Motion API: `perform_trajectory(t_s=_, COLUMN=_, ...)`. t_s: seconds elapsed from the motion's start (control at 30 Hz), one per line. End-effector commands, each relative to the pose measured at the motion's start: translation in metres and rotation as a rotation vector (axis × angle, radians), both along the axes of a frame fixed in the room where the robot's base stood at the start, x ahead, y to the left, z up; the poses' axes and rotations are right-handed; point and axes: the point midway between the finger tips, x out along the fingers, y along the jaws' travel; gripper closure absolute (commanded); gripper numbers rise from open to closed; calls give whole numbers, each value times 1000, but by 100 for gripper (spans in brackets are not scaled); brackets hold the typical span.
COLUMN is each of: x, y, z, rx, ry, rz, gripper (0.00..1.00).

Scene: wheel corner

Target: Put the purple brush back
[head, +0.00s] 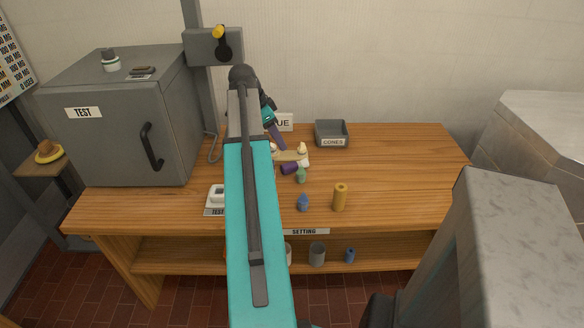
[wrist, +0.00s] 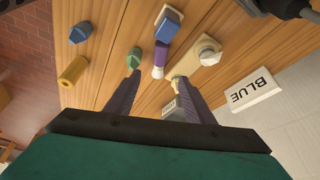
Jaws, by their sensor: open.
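The purple brush (head: 290,168) lies on the wooden table beside a small pale wooden holder (head: 289,156). In the wrist view a purple piece (wrist: 159,56) with white parts, which looks like the brush, shows just beyond and between my fingertips. The pale holder (wrist: 205,50) is to its right there. My gripper (wrist: 158,78) is open, with its dark purple fingers apart and nothing visibly held. In the head view it comes down behind the holder, and my arm hides part of the table. I cannot tell whether the fingers touch the brush.
A green piece (head: 301,176), a blue piece (head: 303,203) and a yellow cylinder (head: 340,197) stand nearby. A BLUE sign (wrist: 254,95) and a grey CONES bin (head: 332,134) are at the back. A grey TEST cabinet (head: 120,125) stands left. The table's right side is clear.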

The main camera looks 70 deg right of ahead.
Motion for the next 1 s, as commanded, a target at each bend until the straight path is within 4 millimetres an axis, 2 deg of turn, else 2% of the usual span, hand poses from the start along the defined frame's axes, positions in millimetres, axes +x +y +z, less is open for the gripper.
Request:
perform_trajectory(t_s=0.7, x=-20, y=-20, z=-72, rx=2, ry=0, rz=3, gripper=52)
perform_trajectory(t_s=1.0, x=-21, y=-21, z=-77, rx=0, ry=0, rz=4, gripper=52)
